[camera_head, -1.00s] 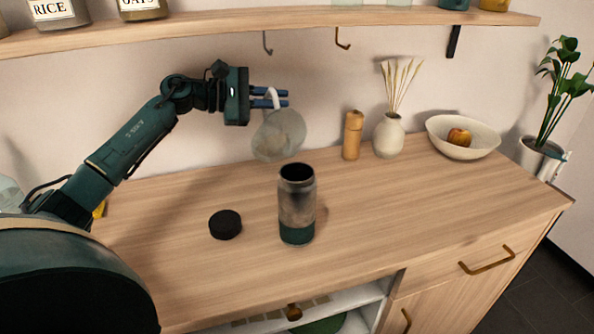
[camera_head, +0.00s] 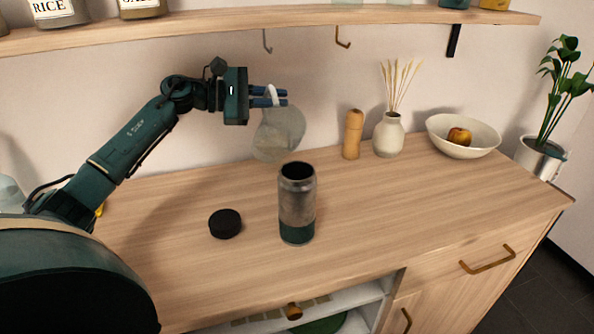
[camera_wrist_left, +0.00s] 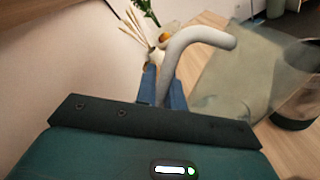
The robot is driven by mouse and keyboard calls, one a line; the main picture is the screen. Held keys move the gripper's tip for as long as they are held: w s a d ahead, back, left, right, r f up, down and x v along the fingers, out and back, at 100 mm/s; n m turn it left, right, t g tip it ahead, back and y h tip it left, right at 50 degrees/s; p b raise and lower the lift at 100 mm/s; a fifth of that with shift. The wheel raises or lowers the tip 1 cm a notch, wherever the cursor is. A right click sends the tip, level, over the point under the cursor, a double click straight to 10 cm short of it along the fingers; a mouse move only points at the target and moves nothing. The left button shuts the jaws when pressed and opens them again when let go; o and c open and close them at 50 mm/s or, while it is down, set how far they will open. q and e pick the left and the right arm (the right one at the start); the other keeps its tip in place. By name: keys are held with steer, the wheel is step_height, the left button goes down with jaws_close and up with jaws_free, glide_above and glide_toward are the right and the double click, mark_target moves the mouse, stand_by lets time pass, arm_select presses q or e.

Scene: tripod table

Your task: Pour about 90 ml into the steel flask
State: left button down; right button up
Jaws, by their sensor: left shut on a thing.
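The steel flask (camera_head: 297,205) stands upright and open on the wooden counter, with a dark green band at its base. Its dark mouth faces up. A black round lid (camera_head: 225,223) lies on the counter to its left. My left gripper (camera_head: 270,96) is shut on the pale handle of a translucent jug (camera_head: 279,135). The jug hangs above the counter, tilted, up and to the left of the flask mouth and apart from it in the picture. In the left wrist view the handle (camera_wrist_left: 200,35) sits between the blue fingers. I cannot make out the liquid level. My right gripper is not in view.
A wooden mill (camera_head: 353,135), a vase with dried stems (camera_head: 389,136) and a bowl (camera_head: 464,138) with a fruit stand along the back right. A shelf (camera_head: 250,27) with hooks (camera_head: 343,38) is above. The counter right of the flask is clear.

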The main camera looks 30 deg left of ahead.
arm_select(q)
step_height(320, 180, down, 2)
steer(key=shift+w+a+f+n+b, duration=0.2)
steer(key=shift+n+b, duration=0.1)
steer(key=shift+b, duration=0.55)
steer(key=w+a+f+n+h+b, duration=0.1)
steer(key=a+f+n+b, duration=0.1)
steer(key=f+n+b, duration=0.2)
steer(key=w+a+f+n+b, duration=0.2)
steer(key=f+n+b, duration=0.1)
steer(key=f, duration=0.3)
steer(key=shift+f+n+h+b, duration=0.4)
steer(key=shift+b, duration=0.05)
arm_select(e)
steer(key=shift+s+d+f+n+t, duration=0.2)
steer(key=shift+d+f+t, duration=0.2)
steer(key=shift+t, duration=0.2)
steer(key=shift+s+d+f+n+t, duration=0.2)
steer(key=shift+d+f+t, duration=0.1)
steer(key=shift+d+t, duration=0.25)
arm_select(q)
steer(key=shift+r, duration=0.1)
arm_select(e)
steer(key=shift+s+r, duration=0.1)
